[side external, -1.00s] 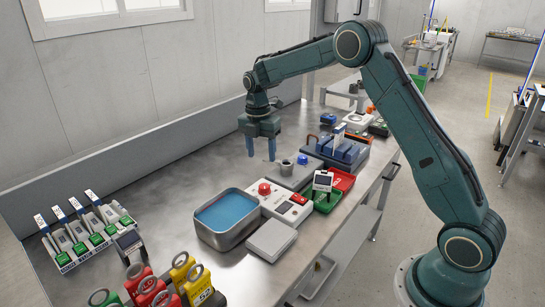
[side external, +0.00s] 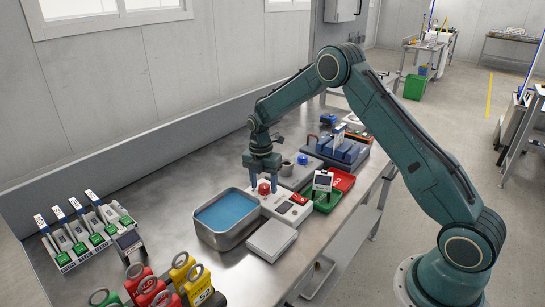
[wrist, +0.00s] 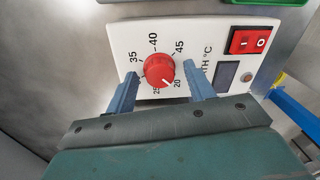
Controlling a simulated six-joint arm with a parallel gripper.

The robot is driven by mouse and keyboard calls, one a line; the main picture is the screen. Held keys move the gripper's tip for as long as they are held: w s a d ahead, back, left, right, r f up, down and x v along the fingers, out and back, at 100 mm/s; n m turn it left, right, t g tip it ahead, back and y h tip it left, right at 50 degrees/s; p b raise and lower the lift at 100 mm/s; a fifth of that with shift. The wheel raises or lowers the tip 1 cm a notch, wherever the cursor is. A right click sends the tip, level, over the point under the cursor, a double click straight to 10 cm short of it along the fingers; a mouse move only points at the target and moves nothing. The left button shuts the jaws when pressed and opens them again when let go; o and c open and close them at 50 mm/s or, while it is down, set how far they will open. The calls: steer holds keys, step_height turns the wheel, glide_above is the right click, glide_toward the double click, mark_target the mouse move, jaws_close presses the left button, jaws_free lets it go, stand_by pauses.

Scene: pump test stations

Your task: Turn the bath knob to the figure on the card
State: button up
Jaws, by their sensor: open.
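The red bath knob (wrist: 159,70) sits on a white panel (wrist: 130,40) marked with figures from 20 to 45 and "TH °C". Its white pointer line faces the 20 mark. My gripper (wrist: 160,72) is open, with one blue finger on either side of the knob; I cannot tell whether they touch it. In the side view my gripper (side external: 264,182) is down at the knob (side external: 264,188), beside the metal bath (side external: 226,238) of blue liquid. A small white-framed sign (side external: 323,181) stands behind the panel; I cannot read it or tell whether it is the card.
A red rocker switch (wrist: 250,41) and a dark display (wrist: 226,75) are on the panel. A grey-white box (side external: 271,239) lies in front. Green and red trays (side external: 342,179) are to the right. Several tagged holders stand at the lower left.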

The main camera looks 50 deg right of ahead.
steer(key=c, duration=1)
steer(key=shift+o, duration=0.2)
